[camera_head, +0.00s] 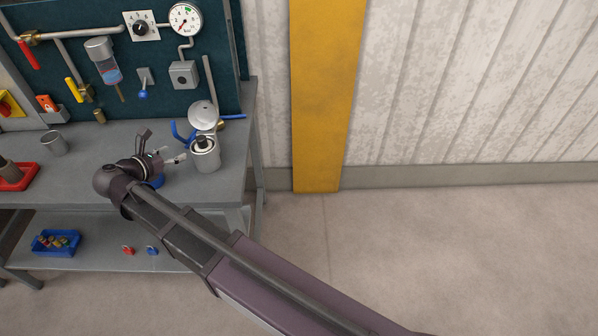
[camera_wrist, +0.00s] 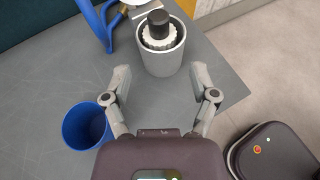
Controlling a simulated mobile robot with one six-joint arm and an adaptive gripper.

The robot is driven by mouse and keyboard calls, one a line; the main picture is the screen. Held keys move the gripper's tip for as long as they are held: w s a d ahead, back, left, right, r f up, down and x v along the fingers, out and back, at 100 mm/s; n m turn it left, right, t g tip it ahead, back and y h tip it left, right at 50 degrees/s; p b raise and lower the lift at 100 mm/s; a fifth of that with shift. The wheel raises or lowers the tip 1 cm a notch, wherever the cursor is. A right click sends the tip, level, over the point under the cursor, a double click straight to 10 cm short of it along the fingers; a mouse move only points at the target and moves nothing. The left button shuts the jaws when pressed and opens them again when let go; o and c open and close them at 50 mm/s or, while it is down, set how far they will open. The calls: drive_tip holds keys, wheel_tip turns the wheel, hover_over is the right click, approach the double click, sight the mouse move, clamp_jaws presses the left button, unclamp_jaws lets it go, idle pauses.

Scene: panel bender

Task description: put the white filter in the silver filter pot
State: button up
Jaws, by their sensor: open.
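The silver filter pot (camera_head: 206,161) stands upright near the right end of the grey bench. It also shows in the wrist view (camera_wrist: 163,68), just ahead of my fingers. The white filter (camera_wrist: 148,42), pleated with a black top, sits inside the pot with its upper part showing above or level with the rim. It is small in the head view (camera_head: 203,144). How deep it sits is hidden by the pot wall. My gripper (camera_wrist: 160,76) is open and empty, its fingers spread on the near side of the pot. In the head view my gripper (camera_head: 177,158) is left of the pot.
A blue cup (camera_wrist: 85,126) stands left of my gripper. A blue stand with a silver dome (camera_head: 202,114) is behind the pot. A grey cup (camera_head: 54,144) and red tray (camera_head: 14,181) are farther left. A gauge panel (camera_head: 150,60) rises behind the bench (camera_head: 95,160).

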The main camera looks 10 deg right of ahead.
drive_tip(key=w+d+f+m+g, duration=0.15)
drive_tip(key=d+m, duration=0.25)
drive_tip(key=d, duration=0.4)
drive_tip(key=d+f+m+g, duration=0.3)
drive_tip(key=d+m, duration=0.2)
drive_tip(key=d, duration=0.3)
drive_tip(key=d+f+m+g, duration=0.3)
drive_tip(key=d+m, duration=0.1)
drive_tip(key=d, duration=0.5)
drive_tip(key=s+d+f+m+g+y, duration=0.2)
drive_tip(key=s+d+m+y, duration=0.1)
drive_tip(key=d+m, duration=0.5)
drive_tip(key=s+d+f+m+g+y, duration=0.2)
drive_tip(key=s+d+m+y, duration=0.2)
drive_tip(key=d, duration=0.7)
drive_tip(key=shift+s+m, duration=1.1)
drive_tip(key=shift+m, duration=1.2)
